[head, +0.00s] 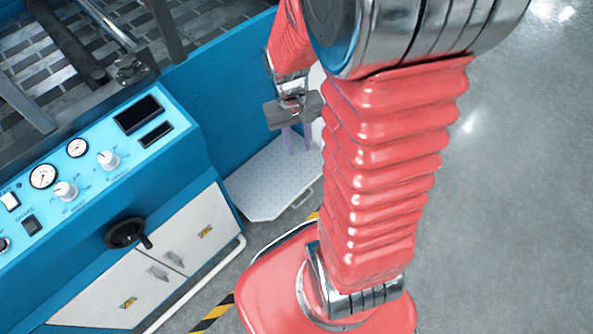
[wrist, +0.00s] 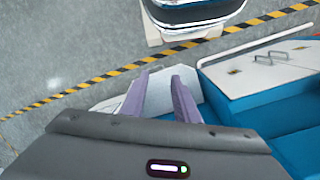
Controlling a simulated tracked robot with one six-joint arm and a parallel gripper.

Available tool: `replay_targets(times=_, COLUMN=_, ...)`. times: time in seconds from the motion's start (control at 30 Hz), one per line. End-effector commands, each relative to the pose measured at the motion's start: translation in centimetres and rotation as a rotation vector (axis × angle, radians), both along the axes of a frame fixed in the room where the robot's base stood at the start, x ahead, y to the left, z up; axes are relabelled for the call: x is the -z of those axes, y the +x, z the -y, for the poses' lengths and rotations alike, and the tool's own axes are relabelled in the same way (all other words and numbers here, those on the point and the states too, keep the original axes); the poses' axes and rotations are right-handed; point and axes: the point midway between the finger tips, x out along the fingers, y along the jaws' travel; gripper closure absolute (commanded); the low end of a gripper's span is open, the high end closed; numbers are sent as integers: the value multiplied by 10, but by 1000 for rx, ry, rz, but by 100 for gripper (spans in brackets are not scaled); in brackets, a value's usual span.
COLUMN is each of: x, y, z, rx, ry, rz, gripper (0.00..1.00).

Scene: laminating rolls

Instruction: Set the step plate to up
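The step plate (head: 265,183) is a pale, dotted plate sticking out, apparently flat and low, from the end of the blue machine. A small handle (head: 303,198) shows at its right edge. My gripper (head: 300,148) is over the plate's far part, with its two purple fingers pointing down and apart. In the wrist view, the fingers of my gripper (wrist: 160,77) are spread with the pale plate (wrist: 160,95) showing between and beyond them. Nothing is seen held. I cannot tell whether the fingertips touch the plate. My arm hides some of the plate's right side in the head view.
The blue machine's panel (head: 95,160) carries gauges, knobs and a black handwheel (head: 126,233). White cabinet doors (head: 150,265) are below it. A white rail (head: 200,280) and yellow-black floor tape (head: 212,315) run along the machine. Open grey floor (head: 510,200) lies to the right.

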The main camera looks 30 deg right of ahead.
Motion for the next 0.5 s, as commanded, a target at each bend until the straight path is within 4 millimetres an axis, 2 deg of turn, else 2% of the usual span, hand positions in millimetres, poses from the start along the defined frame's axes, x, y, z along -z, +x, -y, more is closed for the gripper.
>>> replay_targets(times=0.03, x=11, y=0, z=6, rx=15, ry=0, rz=-18, gripper=72)
replay_targets(times=0.5, x=108, y=6, z=51, rx=149, ry=-14, rz=-101, gripper=72)
